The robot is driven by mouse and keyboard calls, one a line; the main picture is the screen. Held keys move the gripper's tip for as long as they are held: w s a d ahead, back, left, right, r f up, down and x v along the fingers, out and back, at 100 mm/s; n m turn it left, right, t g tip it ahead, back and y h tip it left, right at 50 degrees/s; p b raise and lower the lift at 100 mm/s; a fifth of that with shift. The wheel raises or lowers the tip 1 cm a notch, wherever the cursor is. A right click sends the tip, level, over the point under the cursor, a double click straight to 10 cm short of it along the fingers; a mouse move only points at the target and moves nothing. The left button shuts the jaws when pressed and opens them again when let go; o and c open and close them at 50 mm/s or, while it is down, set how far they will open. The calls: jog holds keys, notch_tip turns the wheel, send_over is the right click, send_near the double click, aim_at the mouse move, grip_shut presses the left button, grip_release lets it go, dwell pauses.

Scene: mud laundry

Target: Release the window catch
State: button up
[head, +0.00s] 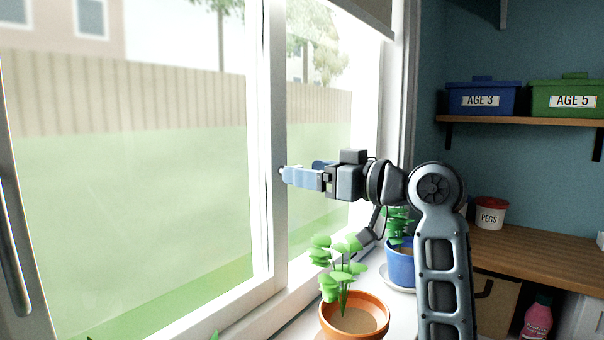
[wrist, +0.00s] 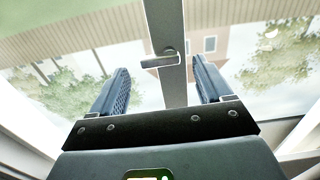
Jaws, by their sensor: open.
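The window catch (wrist: 160,62) is a small metal handle on the white upright (wrist: 168,25) between the window panes. It lies sideways in the wrist view, with a round pivot at its right end. My gripper (head: 290,173) is open, with its blue fingers pointing at the upright in the head view. In the wrist view the catch shows between the two fingers, ahead of or near their tips; contact cannot be told. In the head view the fingers hide most of the catch.
A plant in a terracotta pot (head: 354,318) and one in a blue pot (head: 401,268) stand on the sill below my arm. A wooden counter (head: 535,258) with a pegs tub (head: 491,214) is at the right. Blue (head: 482,99) and green (head: 566,99) boxes sit on a shelf above.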

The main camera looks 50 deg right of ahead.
jog(key=s, duration=0.5)
jog(key=shift+s+b, duration=0.1)
jog(key=shift+b, duration=0.25)
